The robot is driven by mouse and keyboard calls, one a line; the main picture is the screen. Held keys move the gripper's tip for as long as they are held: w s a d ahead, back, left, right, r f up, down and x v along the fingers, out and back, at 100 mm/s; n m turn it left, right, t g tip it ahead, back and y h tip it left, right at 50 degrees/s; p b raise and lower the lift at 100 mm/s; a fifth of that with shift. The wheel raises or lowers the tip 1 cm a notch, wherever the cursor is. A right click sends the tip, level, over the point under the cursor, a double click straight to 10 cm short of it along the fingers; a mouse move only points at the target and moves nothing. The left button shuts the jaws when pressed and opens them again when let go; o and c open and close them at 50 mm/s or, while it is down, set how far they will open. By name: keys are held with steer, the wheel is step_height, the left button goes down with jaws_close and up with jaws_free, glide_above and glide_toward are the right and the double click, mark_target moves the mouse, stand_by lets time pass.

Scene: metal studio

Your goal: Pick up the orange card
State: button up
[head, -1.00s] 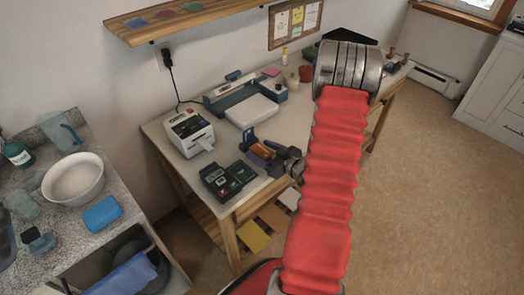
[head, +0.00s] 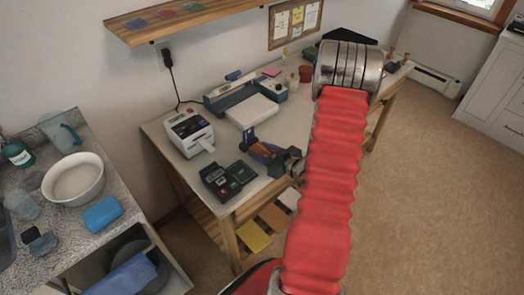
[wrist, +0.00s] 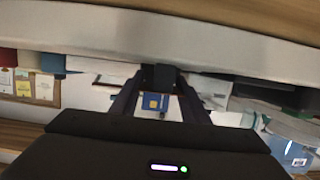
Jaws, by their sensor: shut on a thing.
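My gripper (head: 257,148) is over the front part of the workbench, its dark blue jaws reaching left from the wrist. It is shut on a small orange piece, which I take to be the orange card (head: 263,150). Much of the card is covered by the jaws, and I cannot tell whether it touches the bench. In the wrist view the dark fingers (wrist: 158,95) point away from me. A dark block shows at their tips, with a small blue and yellow patch below it. No clear orange face shows there.
A card terminal (head: 222,181) stands close to my gripper at the bench's front. A label printer (head: 188,131) and a white-topped machine (head: 252,110) stand behind. Yellow (head: 254,236) and tan (head: 274,217) sheets lie on the lower shelf. The floor at right is clear.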

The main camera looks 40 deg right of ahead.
mark_target(261, 150)
steer(key=shift+r, duration=0.1)
steer(key=shift+r, duration=4.9)
